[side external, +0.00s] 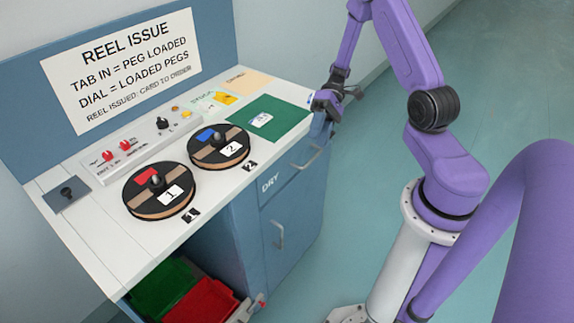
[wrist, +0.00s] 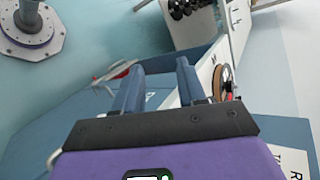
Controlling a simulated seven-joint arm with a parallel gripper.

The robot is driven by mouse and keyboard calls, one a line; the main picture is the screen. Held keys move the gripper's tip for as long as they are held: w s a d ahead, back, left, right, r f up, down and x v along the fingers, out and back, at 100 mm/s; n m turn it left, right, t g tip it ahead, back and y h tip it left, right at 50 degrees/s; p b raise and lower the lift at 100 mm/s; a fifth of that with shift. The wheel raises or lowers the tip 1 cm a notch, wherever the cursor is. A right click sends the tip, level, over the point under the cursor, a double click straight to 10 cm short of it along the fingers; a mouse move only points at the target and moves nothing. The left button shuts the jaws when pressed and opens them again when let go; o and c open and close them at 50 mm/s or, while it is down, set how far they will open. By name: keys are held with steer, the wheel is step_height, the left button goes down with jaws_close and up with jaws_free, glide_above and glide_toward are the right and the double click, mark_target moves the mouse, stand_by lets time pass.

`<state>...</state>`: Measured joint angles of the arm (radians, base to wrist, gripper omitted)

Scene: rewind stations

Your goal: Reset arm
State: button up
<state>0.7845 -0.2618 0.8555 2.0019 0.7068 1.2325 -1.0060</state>
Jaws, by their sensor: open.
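My purple arm stands at the right in the side external view. My gripper (side external: 325,106) hangs beside the right end of the white counter (side external: 95,238), near the green mat (side external: 283,127). In the wrist view my gripper (wrist: 158,72) shows two blue-grey fingers, spread apart with nothing between them. Two round black-and-tan reels lie on the counter, reel 1 (side external: 140,203) with a red patch and reel 2 (side external: 205,158) with a blue patch. Each has a dark knob at its centre. Whether the gripper touches the cabinet edge cannot be told.
A sloped panel with red knobs (side external: 110,156) and a black dial (side external: 162,125) stands behind the reels. A white card lies on the green mat. Green (side external: 163,285) and red (side external: 205,302) bins sit below the counter.

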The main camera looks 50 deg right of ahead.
steer(key=s+a+r+n+t+h, duration=0.1)
steer(key=s+a+r+n+h, duration=0.4)
steer(key=s, duration=0.4)
steer(key=s+a+r+n+t+h, duration=0.2)
steer(key=s+a+r+n+h, duration=0.4)
steer(key=s+a+r+n, duration=0.2)
steer(key=shift+s+a+r+n, duration=0.25)
steer(key=shift+s+a+n, duration=0.25)
steer(key=shift+a, duration=0.6)
steer(key=shift+s, duration=0.1)
